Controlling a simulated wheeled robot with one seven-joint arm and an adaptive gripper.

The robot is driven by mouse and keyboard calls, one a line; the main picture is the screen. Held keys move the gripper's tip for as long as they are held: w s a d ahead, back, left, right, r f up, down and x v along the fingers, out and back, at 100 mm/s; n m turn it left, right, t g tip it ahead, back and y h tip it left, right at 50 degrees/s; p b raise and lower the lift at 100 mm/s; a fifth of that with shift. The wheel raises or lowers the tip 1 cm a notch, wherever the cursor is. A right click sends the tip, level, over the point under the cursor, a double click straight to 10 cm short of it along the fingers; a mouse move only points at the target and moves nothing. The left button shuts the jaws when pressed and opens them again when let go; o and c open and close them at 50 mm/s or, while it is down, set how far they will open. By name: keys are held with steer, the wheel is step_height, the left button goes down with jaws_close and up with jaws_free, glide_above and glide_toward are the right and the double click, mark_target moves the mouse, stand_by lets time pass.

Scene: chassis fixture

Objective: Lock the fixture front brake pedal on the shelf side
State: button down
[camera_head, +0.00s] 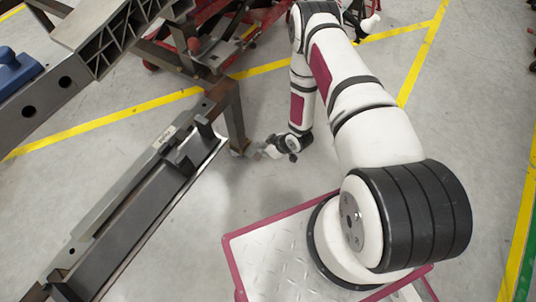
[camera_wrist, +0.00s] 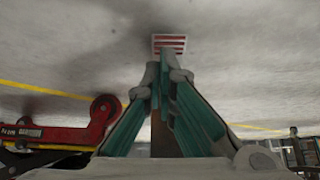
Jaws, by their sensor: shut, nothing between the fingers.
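My gripper (camera_wrist: 160,72) is shut and empty in the wrist view, its teal-lined fingers meeting at the tips. A small red-and-white striped plate (camera_wrist: 170,43) shows just beyond the fingertips; it may be the brake pedal, and I cannot tell whether the tips touch it. In the head view my gripper (camera_head: 262,151) is low near the floor, beside the foot of a brown steel leg (camera_head: 234,118) of the fixture. The pedal cannot be made out in the head view.
The fixture's long grey beam (camera_head: 125,190) fills the lower left of the head view. Red framework (camera_head: 190,40) is at the top. Grey floor (camera_head: 260,195) lies open around the gripper.

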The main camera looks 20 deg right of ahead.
steer(key=s+d+r+p, duration=0.4)
steer(key=s+r, duration=0.2)
steer(key=shift+s+d+r, duration=0.2)
steer(key=shift+d+r, duration=0.15)
stand_by(0.5)
